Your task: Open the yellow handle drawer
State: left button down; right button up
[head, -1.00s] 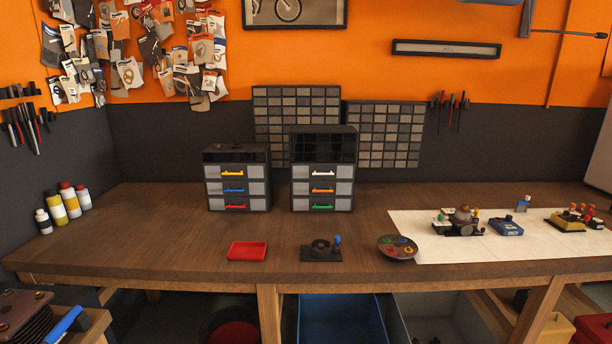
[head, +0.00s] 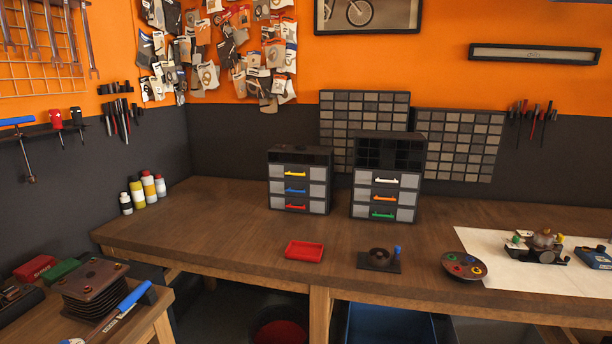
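The yellow handle (head: 295,173) is on the top drawer (head: 314,174) of the left small cabinet (head: 300,153), which stands upright at the back of the wooden workbench. This drawer looks shut, flush with the blue-handled drawer (head: 296,190) and red-handled drawer (head: 295,206) below it. The cabinet's upper shelf is dark and open. Neither of my grippers shows in the head view.
A second cabinet (head: 389,136) with white, orange and green handles stands just right. A red tray (head: 304,250), a small dark device (head: 379,260) and a round dish (head: 464,265) lie near the front edge. Bottles (head: 148,187) stand at the left.

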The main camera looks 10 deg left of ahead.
aim_at(300, 169)
jog(key=u, duration=0.55)
jog(key=k, duration=1.35)
jog(key=u, duration=0.05)
jog(key=i, duration=0.45)
jog(key=z, duration=0.95)
jog(key=i, duration=1.45)
jog(key=u, duration=0.55)
